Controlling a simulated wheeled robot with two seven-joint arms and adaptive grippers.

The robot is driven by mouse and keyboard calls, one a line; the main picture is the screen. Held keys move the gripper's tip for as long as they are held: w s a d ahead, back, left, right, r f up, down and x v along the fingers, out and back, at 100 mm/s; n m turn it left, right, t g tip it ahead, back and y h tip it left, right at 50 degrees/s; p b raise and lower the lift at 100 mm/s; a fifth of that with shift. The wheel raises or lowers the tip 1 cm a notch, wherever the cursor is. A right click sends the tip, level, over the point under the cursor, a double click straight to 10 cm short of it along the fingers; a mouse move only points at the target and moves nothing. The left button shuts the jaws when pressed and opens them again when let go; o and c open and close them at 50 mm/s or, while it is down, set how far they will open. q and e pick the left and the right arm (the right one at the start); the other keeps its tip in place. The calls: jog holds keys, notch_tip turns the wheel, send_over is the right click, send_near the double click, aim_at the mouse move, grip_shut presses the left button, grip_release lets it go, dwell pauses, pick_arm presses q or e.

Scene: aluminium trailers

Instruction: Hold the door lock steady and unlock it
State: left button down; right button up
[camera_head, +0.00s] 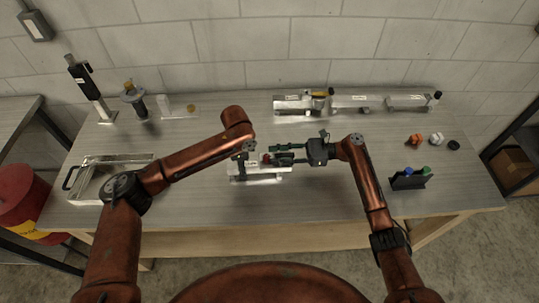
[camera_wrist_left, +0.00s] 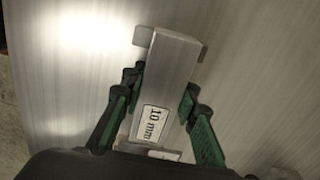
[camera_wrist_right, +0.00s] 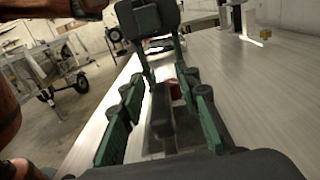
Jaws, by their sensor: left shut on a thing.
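The door lock (camera_head: 262,172) is a silver metal piece on the middle of the table. It has a dark handle (camera_wrist_right: 160,112) and a red part (camera_wrist_right: 174,88), seen between the fingers in the right wrist view. My left gripper (camera_wrist_left: 163,88) is shut on the lock's metal bar (camera_wrist_left: 170,65), which carries a "10 mm" label. My right gripper (camera_head: 287,153) reaches in from the right, level with the dark handle. Its fingers stand apart on both sides of the handle, with gaps visible. The left fingertips are partly hidden in the head view.
A long metal assembly (camera_head: 350,102) lies along the back. A metal tray (camera_head: 90,190) is at the left, near upright tools (camera_head: 134,100). The front centre of the table is clear.

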jog(key=shift+a, duration=1.45)
grip_shut()
